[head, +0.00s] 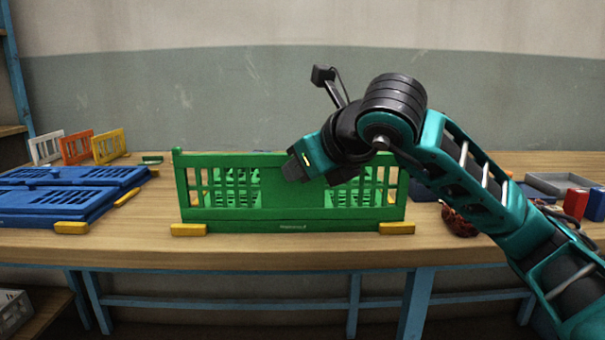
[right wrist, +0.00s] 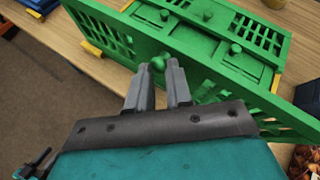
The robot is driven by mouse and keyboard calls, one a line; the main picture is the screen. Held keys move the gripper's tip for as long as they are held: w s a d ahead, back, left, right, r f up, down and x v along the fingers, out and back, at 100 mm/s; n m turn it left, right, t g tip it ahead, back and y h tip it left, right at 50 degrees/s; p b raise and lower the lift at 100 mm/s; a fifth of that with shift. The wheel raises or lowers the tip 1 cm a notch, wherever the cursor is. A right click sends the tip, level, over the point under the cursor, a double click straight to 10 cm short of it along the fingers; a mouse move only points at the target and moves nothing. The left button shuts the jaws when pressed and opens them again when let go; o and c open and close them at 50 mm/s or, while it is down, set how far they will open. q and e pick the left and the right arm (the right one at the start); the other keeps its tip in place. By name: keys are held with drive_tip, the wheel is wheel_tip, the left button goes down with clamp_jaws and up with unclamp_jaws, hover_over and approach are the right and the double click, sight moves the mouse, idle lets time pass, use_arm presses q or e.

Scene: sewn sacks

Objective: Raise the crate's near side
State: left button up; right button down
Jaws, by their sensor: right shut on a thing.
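The green crate (head: 290,225) stands on the wooden table in the middle of the head view. Its near side (head: 232,187), a panel with slotted openings at both ends, looks upright or nearly so. My right gripper (head: 296,168) is at the top edge of this side, near its middle. In the right wrist view its fingers (right wrist: 158,75) are closed around a small green knob (right wrist: 158,63) on the near side. Other crate panels (right wrist: 182,38) with round knobs and slots lie low behind it. My left gripper is not in view.
Yellow blocks (head: 188,230) sit at the crate's front corners. Blue folded crates (head: 50,200) lie at the left, with small white, orange (head: 77,148) and yellow panels behind. A dark red bundle (head: 458,222), a grey tray (head: 558,182) and red and blue boxes (head: 576,203) are at the right.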

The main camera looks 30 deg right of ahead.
drive_tip(key=shift+s+a+f, duration=0.15)
drive_tip(key=shift+a+f, duration=0.1)
drive_tip(key=shift+f, duration=0.45)
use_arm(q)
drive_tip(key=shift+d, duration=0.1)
use_arm(e)
drive_tip(key=c, duration=1.3)
unclamp_jaws()
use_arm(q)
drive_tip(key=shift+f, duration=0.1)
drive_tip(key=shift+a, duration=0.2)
use_arm(e)
drive_tip(key=shift+r, duration=0.35)
use_arm(q)
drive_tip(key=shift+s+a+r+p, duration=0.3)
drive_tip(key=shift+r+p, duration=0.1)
drive_tip(key=shift+p, duration=0.8)
use_arm(e)
drive_tip(key=v, duration=1.2)
drive_tip(key=shift+s+r, duration=0.25)
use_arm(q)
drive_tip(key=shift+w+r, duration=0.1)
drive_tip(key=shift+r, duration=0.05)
use_arm(e)
drive_tip(key=shift+d, duration=0.1)
